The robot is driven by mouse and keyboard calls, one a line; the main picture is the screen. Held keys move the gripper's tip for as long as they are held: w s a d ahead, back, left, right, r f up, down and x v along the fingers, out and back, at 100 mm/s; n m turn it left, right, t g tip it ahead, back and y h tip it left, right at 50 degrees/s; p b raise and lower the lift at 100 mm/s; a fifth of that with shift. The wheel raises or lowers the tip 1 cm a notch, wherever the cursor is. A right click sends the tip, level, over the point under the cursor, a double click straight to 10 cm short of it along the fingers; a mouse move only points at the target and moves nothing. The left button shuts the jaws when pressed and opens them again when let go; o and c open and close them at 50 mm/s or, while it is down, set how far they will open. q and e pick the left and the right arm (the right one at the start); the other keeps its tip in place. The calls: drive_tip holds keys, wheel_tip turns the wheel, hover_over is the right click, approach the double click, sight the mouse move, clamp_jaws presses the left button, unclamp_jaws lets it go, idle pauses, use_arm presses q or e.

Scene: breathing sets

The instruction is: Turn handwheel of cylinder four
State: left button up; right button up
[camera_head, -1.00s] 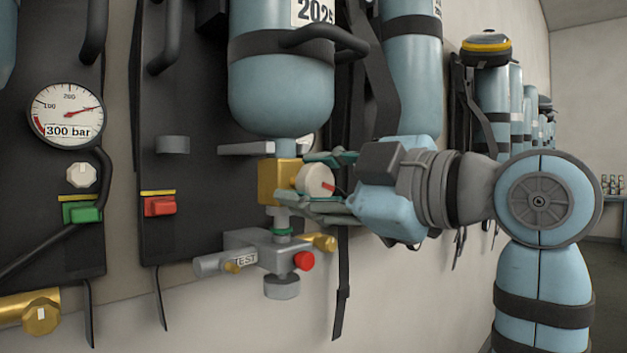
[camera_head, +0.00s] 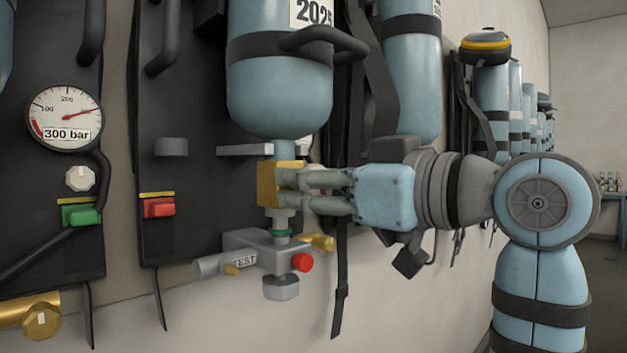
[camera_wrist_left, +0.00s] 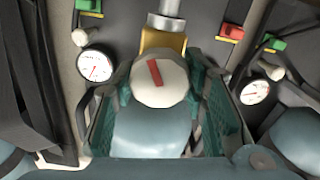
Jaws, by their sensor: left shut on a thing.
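The cylinder (camera_head: 280,90), light blue with a black band and a 2025 label, hangs valve-down with a brass valve body (camera_head: 266,185) below it. The handwheel (camera_wrist_left: 160,85) is a white round knob with a red bar, seen in the left wrist view between the green fingers. In the head view it is mostly hidden behind the fingers. My left gripper (camera_head: 285,191) is shut on the handwheel from the right side of the valve. In the wrist view the red bar is slightly tilted. My right gripper is not in view.
A grey test block (camera_head: 265,250) with a red knob (camera_head: 302,262) sits just under the valve. A gauge (camera_head: 65,115) reads near 300 bar at left. A black strap (camera_head: 341,280) hangs behind my gripper. More cylinders (camera_head: 493,95) stand along the wall at right.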

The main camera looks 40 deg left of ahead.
use_arm(q)
drive_tip(key=shift+r+m, duration=0.1)
drive_tip(key=shift+m, duration=0.2)
drive_tip(key=o, duration=1.2)
